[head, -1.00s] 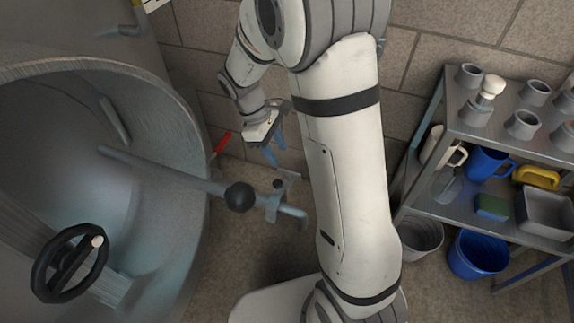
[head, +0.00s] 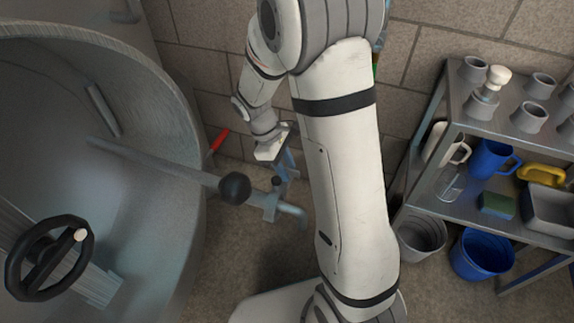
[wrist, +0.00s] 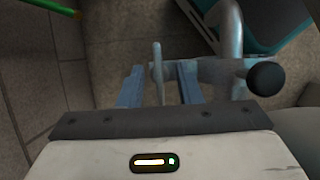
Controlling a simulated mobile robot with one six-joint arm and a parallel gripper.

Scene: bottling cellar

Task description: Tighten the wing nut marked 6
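My gripper (head: 286,177) hangs at the metal bracket (head: 270,206) near the end of the grey rod with the black ball knob (head: 235,188). In the wrist view, the two blue-grey fingers of my gripper (wrist: 160,84) are apart. A thin, pale upright piece (wrist: 157,62) stands between them, with a gap visible on each side. It may be a wing of the wing nut, but no number 6 is legible. The ball knob (wrist: 266,78) is to the right of the fingers. In the head view my gripper hides part of the bracket.
The open round hatch rim (head: 178,110) of the tank and a black handwheel (head: 48,258) are at left. A red handle (head: 219,139) lies behind the rod. A shelf (head: 470,222) with jugs and cups stands at right, above a blue bucket (head: 480,257).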

